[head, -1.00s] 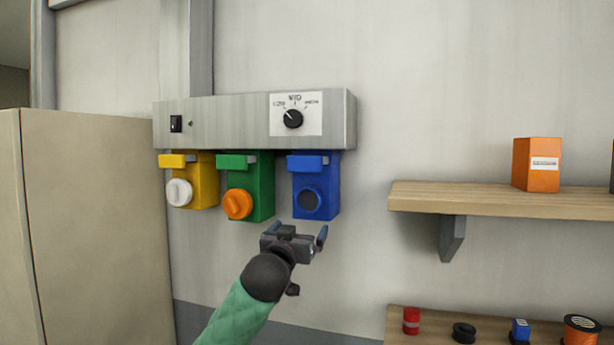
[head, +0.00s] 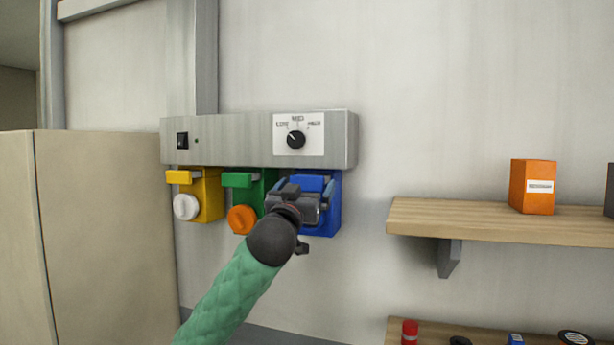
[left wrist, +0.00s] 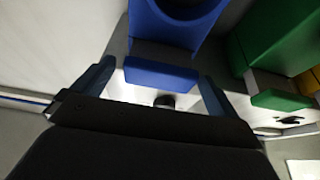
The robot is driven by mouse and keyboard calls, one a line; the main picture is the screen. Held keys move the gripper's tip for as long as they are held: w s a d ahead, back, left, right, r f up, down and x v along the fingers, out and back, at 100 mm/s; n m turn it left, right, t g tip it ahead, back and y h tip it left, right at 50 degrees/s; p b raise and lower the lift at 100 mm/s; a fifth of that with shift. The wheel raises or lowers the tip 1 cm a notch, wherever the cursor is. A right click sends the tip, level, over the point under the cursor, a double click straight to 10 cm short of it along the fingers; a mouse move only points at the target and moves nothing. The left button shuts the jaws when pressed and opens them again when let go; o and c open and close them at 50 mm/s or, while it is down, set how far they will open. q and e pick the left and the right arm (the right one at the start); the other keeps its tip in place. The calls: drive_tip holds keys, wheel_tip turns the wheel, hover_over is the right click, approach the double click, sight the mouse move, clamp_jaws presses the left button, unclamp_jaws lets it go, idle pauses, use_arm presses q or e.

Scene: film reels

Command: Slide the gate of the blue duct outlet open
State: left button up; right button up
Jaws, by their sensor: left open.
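The blue duct outlet (head: 330,219) hangs under the grey metal box at the right end of a row of three. Its blue gate tab (head: 311,183) shows at the top front, partly behind my gripper. My left gripper (head: 301,192) is open in front of the blue outlet, hiding most of its front and its round opening. In the left wrist view, the blue gate tab (left wrist: 161,73) lies between my two spread fingers, and the blue outlet (left wrist: 173,25) is beyond it. I cannot tell whether the fingers touch the tab. My right gripper is not in view.
The green outlet (head: 269,182) with an orange cap and the yellow outlet (head: 209,196) with a white cap are close at left. The grey box (head: 236,139) with dial and switch is above. A wooden shelf (head: 480,221) is at right; bare wall lies between.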

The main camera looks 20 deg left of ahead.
use_arm(q)
drive_tip(key=shift+x, duration=0.85)
drive_tip(key=c, duration=1.4)
drive_tip(key=s+b, duration=0.1)
drive_tip(key=s, duration=0.4)
drive_tip(key=shift+s+a+f+b, duration=0.1)
drive_tip(key=shift+s+b, duration=0.2)
drive_tip(key=shift+b, duration=0.1)
drive_tip(key=shift+s, duration=0.25)
drive_tip(key=o, duration=1.4)
drive_tip(key=shift+s, duration=0.3)
